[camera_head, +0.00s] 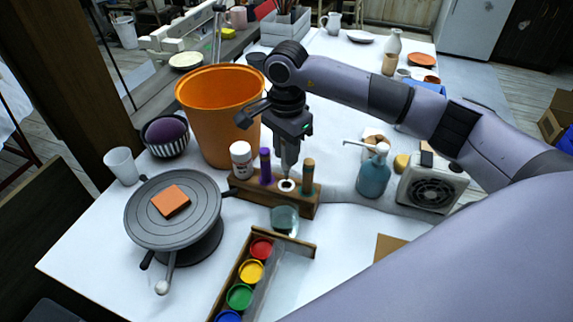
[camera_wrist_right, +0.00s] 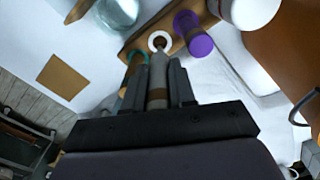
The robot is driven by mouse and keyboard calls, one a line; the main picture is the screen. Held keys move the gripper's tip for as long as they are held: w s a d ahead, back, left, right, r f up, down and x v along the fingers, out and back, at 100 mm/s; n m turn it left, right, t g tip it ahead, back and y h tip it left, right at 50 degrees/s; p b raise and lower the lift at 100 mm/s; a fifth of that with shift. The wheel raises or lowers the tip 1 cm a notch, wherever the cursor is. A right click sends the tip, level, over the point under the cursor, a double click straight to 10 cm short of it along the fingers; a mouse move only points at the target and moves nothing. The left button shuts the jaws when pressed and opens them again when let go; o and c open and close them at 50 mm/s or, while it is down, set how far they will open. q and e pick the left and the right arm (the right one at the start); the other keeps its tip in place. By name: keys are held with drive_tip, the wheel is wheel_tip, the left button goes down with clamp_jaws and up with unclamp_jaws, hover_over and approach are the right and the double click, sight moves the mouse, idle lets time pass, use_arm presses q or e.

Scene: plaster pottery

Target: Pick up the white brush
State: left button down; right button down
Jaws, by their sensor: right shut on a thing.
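My right gripper (camera_head: 288,172) points down over the wooden rack (camera_head: 298,207). It is shut on the white brush, whose pale shaft with a brown band (camera_wrist_right: 157,88) shows between the fingers in the right wrist view. The white collar (camera_head: 287,186) shows just below the fingertips at the rack, and also in the right wrist view (camera_wrist_right: 160,41). I cannot tell whether the brush is clear of its slot. A purple-handled tool (camera_head: 265,165) stands to the left of the gripper and a teal-and-brown one (camera_head: 307,176) to the right. My left gripper is not in view.
A white bottle (camera_head: 240,160) stands at the rack's left end, before a large orange bucket (camera_head: 215,118). A glass jar (camera_head: 285,221) and paint tray (camera_head: 245,258) are in front. A turntable (camera_head: 172,225) is left; a blue bottle (camera_head: 373,178) and fan box (camera_head: 433,188) are right.

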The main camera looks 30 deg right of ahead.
wheel_tip(320, 180, up, 14)
drive_tip(key=shift+b, duration=0.5)
